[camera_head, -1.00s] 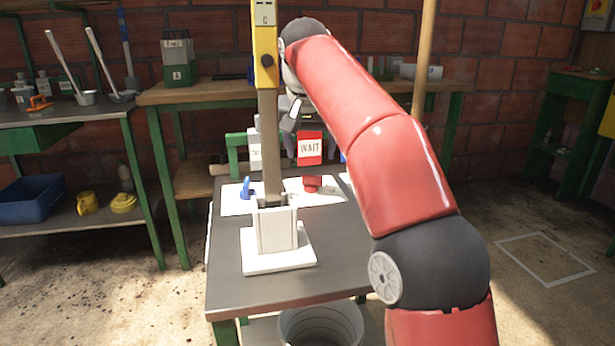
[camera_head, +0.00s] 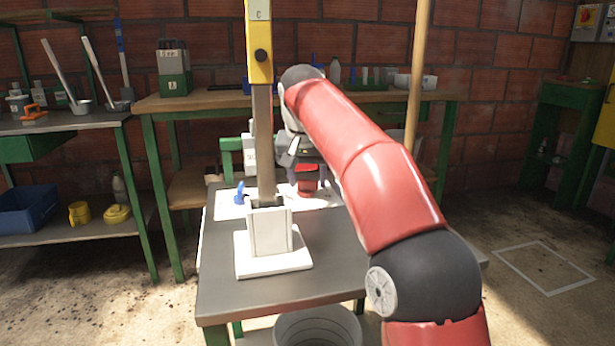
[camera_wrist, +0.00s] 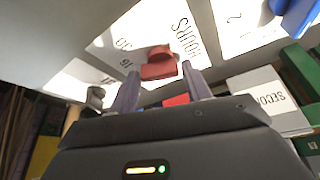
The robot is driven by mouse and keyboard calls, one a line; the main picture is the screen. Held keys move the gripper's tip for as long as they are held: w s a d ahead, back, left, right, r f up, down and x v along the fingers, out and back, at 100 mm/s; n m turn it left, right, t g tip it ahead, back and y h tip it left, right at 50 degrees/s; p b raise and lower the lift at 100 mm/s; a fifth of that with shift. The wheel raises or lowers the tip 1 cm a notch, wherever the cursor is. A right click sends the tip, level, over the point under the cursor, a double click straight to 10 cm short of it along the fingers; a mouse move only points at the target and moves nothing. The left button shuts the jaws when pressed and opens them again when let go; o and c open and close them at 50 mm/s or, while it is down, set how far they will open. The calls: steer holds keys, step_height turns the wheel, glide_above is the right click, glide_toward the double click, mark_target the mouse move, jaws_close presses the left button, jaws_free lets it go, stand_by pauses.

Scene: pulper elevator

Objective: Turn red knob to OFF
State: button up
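The red knob (camera_head: 306,188) sits on a white dial plate at the back of the dark table. In the wrist view the red knob (camera_wrist: 158,66) shows near the fingertips, with the printed word "HOURS" and numbers on the white plate (camera_wrist: 125,35) around it. My gripper (camera_wrist: 160,82) is open, its two fingers apart on either side of the knob's near part; I cannot tell whether they touch it. In the head view my gripper (camera_head: 306,165) is just above the knob and partly hides it and the red sign behind. I cannot read an OFF mark.
A tall post in a white bracket (camera_head: 270,262) stands in front, left of the knob. A blue knob (camera_head: 240,192) is on the left plate and also shows in the wrist view (camera_wrist: 298,15). A white "SECO..." block (camera_wrist: 262,100) is near the gripper. A wooden pole (camera_head: 418,90) stands behind.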

steer(key=c, duration=0.6)
steer(key=n+p, duration=0.1)
steer(key=n+y+p, duration=0.1)
steer(key=n+p, duration=0.1)
steer(key=shift+d+r+n, duration=0.2)
steer(key=shift+n, duration=0.1)
steer(key=n+y+p, duration=0.1)
steer(key=n, duration=0.1)
steer(key=n+g+p, duration=0.1)
steer(key=p, duration=0.1)
steer(key=shift+w+d+n+y, duration=0.1)
steer(key=shift+w+n+y, duration=0.05)
steer(key=shift+n+y, duration=0.25)
steer(key=n+g+y+p, duration=0.1)
steer(key=n+p, duration=0.3)
steer(key=shift+w, duration=0.15)
steer(key=shift+w+f+n+g+y+p, duration=0.1)
steer(key=shift+n+g+y+p, duration=0.2)
steer(key=shift+n, duration=0.8)
steer(key=shift+f+n+g+y+p, duration=0.15)
steer(key=shift+n+g, duration=0.25)
steer(key=shift+n, duration=0.7)
steer(key=shift+r, duration=0.1)
